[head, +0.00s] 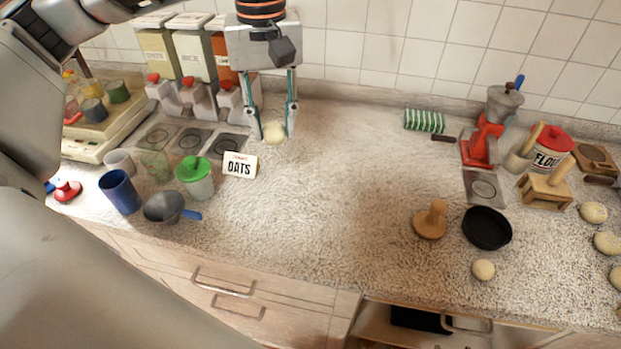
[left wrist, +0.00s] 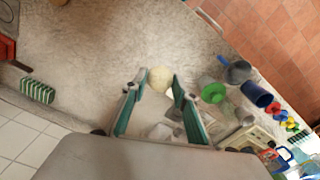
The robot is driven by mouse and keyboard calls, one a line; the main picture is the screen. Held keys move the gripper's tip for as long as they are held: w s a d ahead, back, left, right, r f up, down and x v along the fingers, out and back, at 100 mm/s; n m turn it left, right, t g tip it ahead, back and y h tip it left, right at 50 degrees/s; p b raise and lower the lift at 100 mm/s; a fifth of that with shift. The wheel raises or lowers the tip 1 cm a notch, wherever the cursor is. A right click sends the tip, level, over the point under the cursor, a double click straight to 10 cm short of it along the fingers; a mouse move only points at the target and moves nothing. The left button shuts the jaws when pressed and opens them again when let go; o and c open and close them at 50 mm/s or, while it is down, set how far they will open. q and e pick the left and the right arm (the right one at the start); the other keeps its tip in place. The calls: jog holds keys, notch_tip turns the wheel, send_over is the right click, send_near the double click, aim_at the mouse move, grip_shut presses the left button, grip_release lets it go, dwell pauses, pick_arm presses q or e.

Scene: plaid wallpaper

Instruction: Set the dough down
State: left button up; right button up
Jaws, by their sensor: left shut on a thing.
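The dough (head: 274,132) is a pale round ball between the fingertips of my left gripper (head: 273,134) in the head view. The gripper points down near the back of the counter and is shut on the ball. The dough also shows in the left wrist view (left wrist: 160,79), at the tips of the two teal fingers. I cannot tell whether the ball touches the counter or is slightly above it. My right gripper is not in view.
Dispensers (head: 195,50) stand behind at the left. The middle counter (head: 330,180) is clear.

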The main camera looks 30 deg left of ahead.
aim_at(283, 208)
pick_arm(q)
notch_tip(283, 208, down, 20)
jog(key=shift+r, duration=0.25)
jog(key=shift+f, duration=0.15)
jog(key=o, duration=1)
jog(key=shift+o, duration=0.2)
notch_tip(283, 208, up, 12)
jog(key=shift+b, duration=0.35)
jog(key=shift+s, duration=0.1)
